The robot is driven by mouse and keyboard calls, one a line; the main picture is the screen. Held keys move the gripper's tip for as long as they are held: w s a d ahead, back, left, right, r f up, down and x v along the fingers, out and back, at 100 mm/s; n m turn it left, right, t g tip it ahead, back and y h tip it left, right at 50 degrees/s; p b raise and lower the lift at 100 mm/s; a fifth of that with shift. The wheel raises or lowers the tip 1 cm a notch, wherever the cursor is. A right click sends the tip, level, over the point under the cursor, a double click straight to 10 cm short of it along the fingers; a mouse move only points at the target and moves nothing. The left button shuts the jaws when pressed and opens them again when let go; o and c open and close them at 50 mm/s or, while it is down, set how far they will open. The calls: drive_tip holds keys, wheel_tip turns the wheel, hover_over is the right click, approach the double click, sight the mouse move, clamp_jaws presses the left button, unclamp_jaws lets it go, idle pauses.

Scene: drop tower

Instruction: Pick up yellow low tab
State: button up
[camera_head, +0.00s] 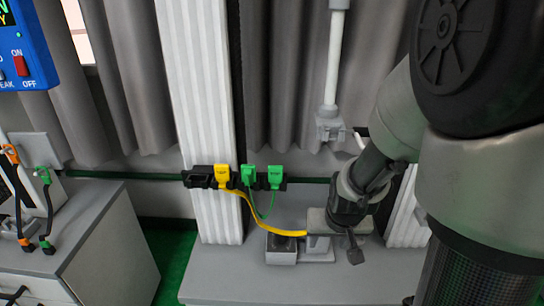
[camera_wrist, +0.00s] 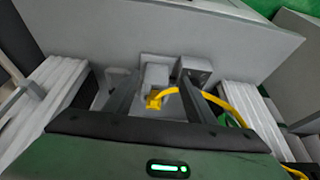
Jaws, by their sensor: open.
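A yellow cable (camera_head: 264,229) runs from a yellow plug (camera_head: 222,173) on the dark wall rail down to the grey bench. In the wrist view, the cable's low yellow end, which looks like the tab (camera_wrist: 154,101), sits at a small grey block (camera_wrist: 157,76). In the head view my gripper is low over the bench, and it hides this low end. In the wrist view my gripper (camera_wrist: 158,82) is open, with its dark fingers on either side of the yellow end. I cannot tell whether either finger touches it.
Two green plugs (camera_head: 261,175) share the rail, with a green cable hanging below. A small grey box (camera_head: 281,249) stands on the bench (camera_head: 225,286). A white ribbed column (camera_head: 200,90) rises behind. A grey cabinet (camera_head: 112,250) with cables stands left. The bench's front left is clear.

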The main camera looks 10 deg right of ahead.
drive_tip(key=shift+w+d+f+b, duration=0.2)
drive_tip(key=shift+w+d+f, duration=0.3)
drive_tip(key=shift+w, duration=1.6)
drive_tip(key=shift+w+d+f+b, duration=0.15)
drive_tip(key=shift+w+d+f, duration=0.3)
drive_tip(key=shift+w, duration=1.65)
drive_tip(key=shift+w+d+f+b, duration=0.2)
drive_tip(key=shift+w+d+f, duration=0.3)
drive_tip(key=shift+w, duration=1.6)
drive_tip(key=shift+a, duration=0.1)
drive_tip(key=shift+c, duration=0.4)
drive_tip(key=c, duration=1)
